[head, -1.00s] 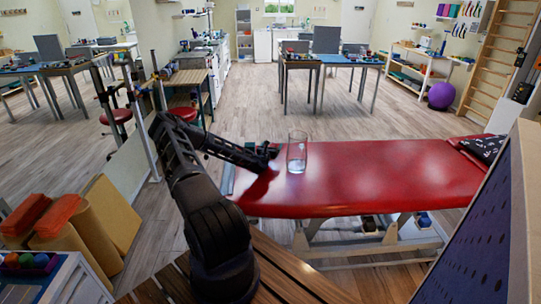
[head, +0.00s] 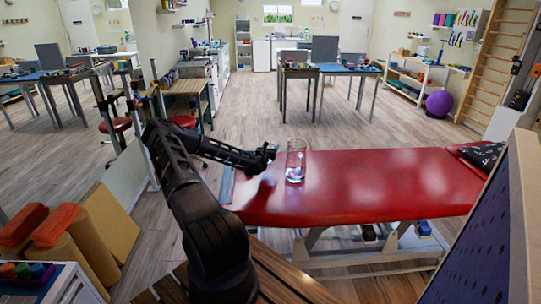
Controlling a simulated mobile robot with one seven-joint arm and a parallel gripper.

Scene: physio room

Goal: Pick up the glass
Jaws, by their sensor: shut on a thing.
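The glass (head: 296,163) is a clear, upright tumbler at the left end of the red treatment table (head: 370,185). My gripper (head: 276,153) reaches in from the left at the glass's side, above the table top. Its jaws are shut on the glass, though the small dark fingertips are hard to make out against the clear wall. The glass's base appears to be at the table surface; I cannot tell whether there is a small gap under it.
A patterned black cushion (head: 482,154) lies at the table's right end. A blue perforated panel (head: 490,225) stands close at the right front. Foam rolls (head: 70,262) are at the left front. The red table top right of the glass is clear.

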